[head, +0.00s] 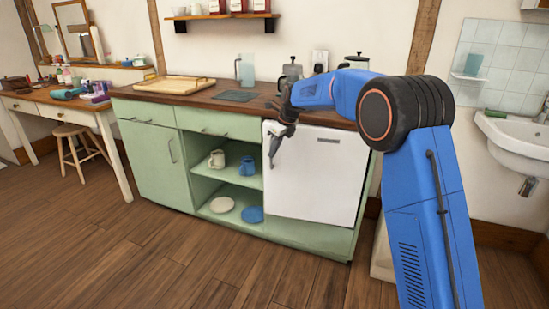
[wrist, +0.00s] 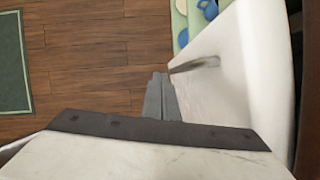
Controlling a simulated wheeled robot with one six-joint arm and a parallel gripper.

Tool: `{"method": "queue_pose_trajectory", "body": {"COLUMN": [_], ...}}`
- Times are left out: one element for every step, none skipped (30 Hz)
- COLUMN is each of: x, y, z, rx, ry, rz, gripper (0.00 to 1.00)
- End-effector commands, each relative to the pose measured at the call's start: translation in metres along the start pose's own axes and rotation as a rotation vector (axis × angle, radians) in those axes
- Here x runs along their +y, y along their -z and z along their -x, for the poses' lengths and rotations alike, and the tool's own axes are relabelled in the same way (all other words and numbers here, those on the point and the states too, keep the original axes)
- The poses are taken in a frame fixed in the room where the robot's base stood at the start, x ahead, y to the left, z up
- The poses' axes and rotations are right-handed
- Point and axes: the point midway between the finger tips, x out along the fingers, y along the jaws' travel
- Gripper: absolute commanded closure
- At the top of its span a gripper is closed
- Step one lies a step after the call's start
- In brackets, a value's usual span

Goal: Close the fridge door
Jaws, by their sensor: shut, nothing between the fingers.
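The white fridge door (head: 315,180) is at the right end of the green cabinet in the head view. It looks flush or nearly flush with the cabinet front; I cannot tell whether a small gap remains. A short dark handle (head: 327,140) is near its upper right. My gripper (head: 272,160) is in front of the door's upper left edge, fingers pointing down. In the wrist view, my gripper (wrist: 158,77) is shut and empty, beside the white door face (wrist: 235,85) and its handle (wrist: 197,65). I cannot tell whether the fingers touch the door.
A kettle (head: 290,72) and a tray (head: 172,86) are on the countertop. A sink (head: 520,145) is at right. The wooden floor (head: 140,240) in front is clear.

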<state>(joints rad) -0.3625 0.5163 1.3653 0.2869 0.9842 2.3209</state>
Motion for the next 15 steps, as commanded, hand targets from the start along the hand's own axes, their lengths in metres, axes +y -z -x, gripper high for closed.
{"method": "queue_pose_trajectory", "body": {"x": [-0.005,-0.008,-0.011,-0.012,-0.014,-0.016,-0.017,-0.018,-0.018,-0.019,-0.019,-0.020,-0.020,-0.020,-0.020], "y": [-0.003,-0.004,-0.006,-0.007,-0.008,-0.009,-0.009,-0.010,-0.011,-0.011,-0.011,-0.011,-0.011,-0.011,-0.011], "z": [-0.001,-0.002,-0.003,-0.003,-0.003,-0.003,-0.004,-0.004,-0.004,-0.004,-0.004,-0.004,-0.004,-0.004,-0.004], "rx": [-0.001,0.000,0.000,-0.001,-0.001,-0.001,-0.001,0.000,0.000,0.000,0.000,0.000,0.000,0.000,0.000], "ry": [0.001,0.000,0.001,0.001,0.001,0.001,0.001,0.000,0.000,0.000,0.000,0.000,0.000,0.000,0.000], "rz": [0.000,0.000,0.000,0.000,0.000,0.000,0.000,0.000,0.000,0.000,0.000,0.000,0.000,0.000,0.000], "gripper": [1.00,1.00,1.00,1.00,1.00,1.00,1.00,1.00,1.00,1.00,1.00,1.00,1.00,1.00,1.00]}}
